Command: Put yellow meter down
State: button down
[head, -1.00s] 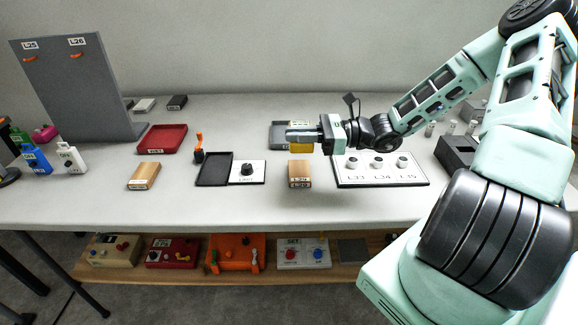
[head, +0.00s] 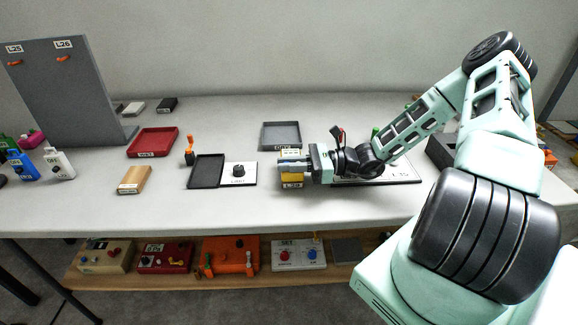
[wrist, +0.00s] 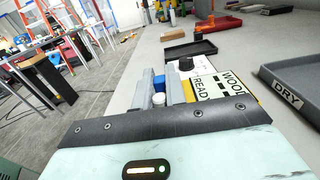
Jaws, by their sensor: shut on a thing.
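The yellow meter (head: 291,178) is held in my gripper (head: 293,160), whose jaws are closed on it above the front part of the table.
A grey tray (head: 282,148) marked DRY stands behind the gripper. A black tray (head: 206,171) and a white card with a black knob (head: 238,171) lie to the left. A red tray (head: 153,142) and wooden block (head: 134,180) are farther left. A white labelled board (head: 400,178) lies right, partly hidden by my arm.

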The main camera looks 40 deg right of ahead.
jog(key=shift+f, duration=0.3)
jog(key=shift+f, duration=0.1)
jog(key=shift+f, duration=0.1)
jog(key=c, duration=1.5)
grip_release()
jog(key=shift+o, duration=0.2)
jog(key=shift+f+b, duration=0.25)
jog(key=shift+b, duration=0.55)
jog(key=v, duration=1.7)
jog(key=shift+s+a+r, duration=0.1)
jog(key=shift+s+r, duration=0.15)
jog(key=shift+s, duration=0.25)
